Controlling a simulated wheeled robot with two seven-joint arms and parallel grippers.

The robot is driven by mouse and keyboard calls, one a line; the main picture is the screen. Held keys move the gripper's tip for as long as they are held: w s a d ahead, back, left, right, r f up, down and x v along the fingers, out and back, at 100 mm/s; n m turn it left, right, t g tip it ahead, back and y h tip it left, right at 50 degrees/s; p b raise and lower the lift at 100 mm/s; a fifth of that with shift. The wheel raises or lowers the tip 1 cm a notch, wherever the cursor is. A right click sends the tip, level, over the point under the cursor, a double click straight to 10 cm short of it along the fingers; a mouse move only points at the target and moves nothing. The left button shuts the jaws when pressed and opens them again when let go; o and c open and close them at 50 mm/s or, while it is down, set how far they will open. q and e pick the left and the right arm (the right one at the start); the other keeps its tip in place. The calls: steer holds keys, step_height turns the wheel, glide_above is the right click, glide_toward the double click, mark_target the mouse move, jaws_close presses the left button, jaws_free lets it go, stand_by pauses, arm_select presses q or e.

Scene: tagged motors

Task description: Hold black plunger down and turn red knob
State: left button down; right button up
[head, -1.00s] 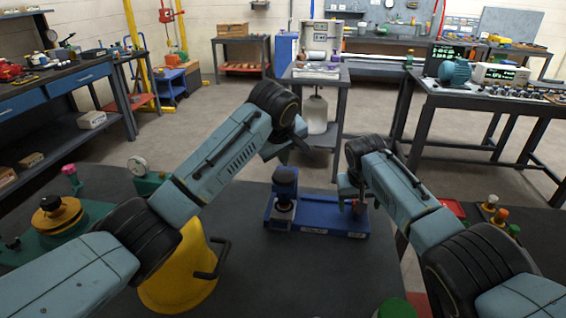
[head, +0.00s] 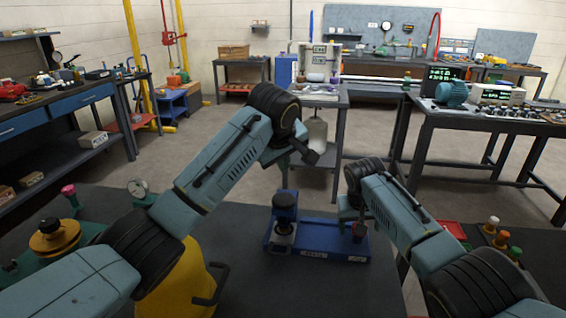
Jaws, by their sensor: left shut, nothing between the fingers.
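The black plunger (head: 285,200) stands upright at the left end of a blue fixture (head: 318,247) on the dark table. The dark red knob (head: 359,230) is at the fixture's right end, partly covered by my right arm. My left gripper (head: 310,155) is shut and empty, up and behind the plunger in the picture, apart from it. My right gripper (head: 350,213) is beside the red knob; its fingers are mostly hidden, so I cannot tell whether they touch it.
A yellow housing (head: 178,280) with a dark handle stands left of the fixture, partly behind my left arm. A green unit with a yellow disc (head: 55,237) is at far left. Colored pegs (head: 502,238) stand at right. Bare table lies in front of the fixture.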

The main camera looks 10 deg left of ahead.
steer(key=shift+r+p, duration=3.75)
steer(key=shift+r, duration=0.1)
steer(key=shift+f, duration=0.15)
steer(key=shift+s, duration=0.1)
